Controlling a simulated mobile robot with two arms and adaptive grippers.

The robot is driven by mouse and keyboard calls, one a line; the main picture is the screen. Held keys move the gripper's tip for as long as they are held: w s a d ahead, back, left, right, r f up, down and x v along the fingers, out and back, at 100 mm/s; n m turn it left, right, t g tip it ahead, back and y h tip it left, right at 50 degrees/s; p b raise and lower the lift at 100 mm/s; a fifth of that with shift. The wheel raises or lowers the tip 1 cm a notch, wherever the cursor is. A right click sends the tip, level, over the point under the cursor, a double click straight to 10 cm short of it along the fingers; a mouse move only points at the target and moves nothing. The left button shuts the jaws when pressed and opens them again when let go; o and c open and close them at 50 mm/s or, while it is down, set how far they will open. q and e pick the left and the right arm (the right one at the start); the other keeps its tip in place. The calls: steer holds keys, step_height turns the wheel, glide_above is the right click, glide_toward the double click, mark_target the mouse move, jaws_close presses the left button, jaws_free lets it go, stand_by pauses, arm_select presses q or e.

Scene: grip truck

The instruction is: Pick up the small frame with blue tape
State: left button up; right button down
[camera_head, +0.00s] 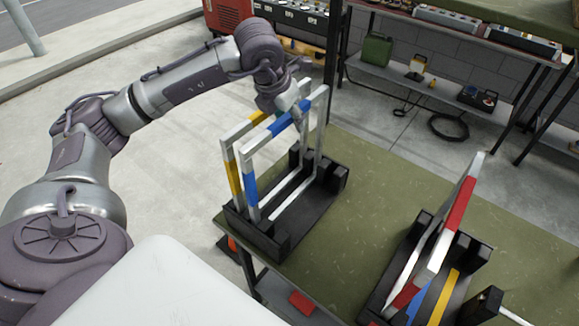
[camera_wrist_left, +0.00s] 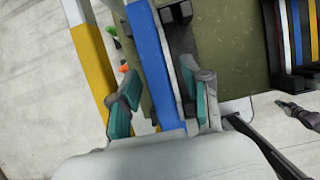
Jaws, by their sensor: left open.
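The frame with blue tape (camera_head: 250,187) stands upright in a black slotted rack (camera_head: 270,237) on the green table. It is pale metal with blue bands on its post and top bar. A similar frame with yellow tape (camera_head: 233,177) stands close beside it. My left gripper (camera_head: 292,107) is at the blue-taped top bar. In the left wrist view my left gripper (camera_wrist_left: 163,104) is open, with the blue bar (camera_wrist_left: 152,60) between its fingers. Contact cannot be told. A dark claw-like shape at the right of the wrist view may be my right gripper (camera_wrist_left: 297,111), small and unclear.
A second black rack (camera_head: 472,252) on the green table (camera_head: 375,190) holds a red-and-white frame (camera_head: 458,205) and other coloured frames. The table is bare between the racks. Shelves (camera_head: 440,85) with a green can (camera_head: 376,50) stand behind.

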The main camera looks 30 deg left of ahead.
stand_by(0.3)
arm_select(q)
jaws_close()
stand_by(0.3)
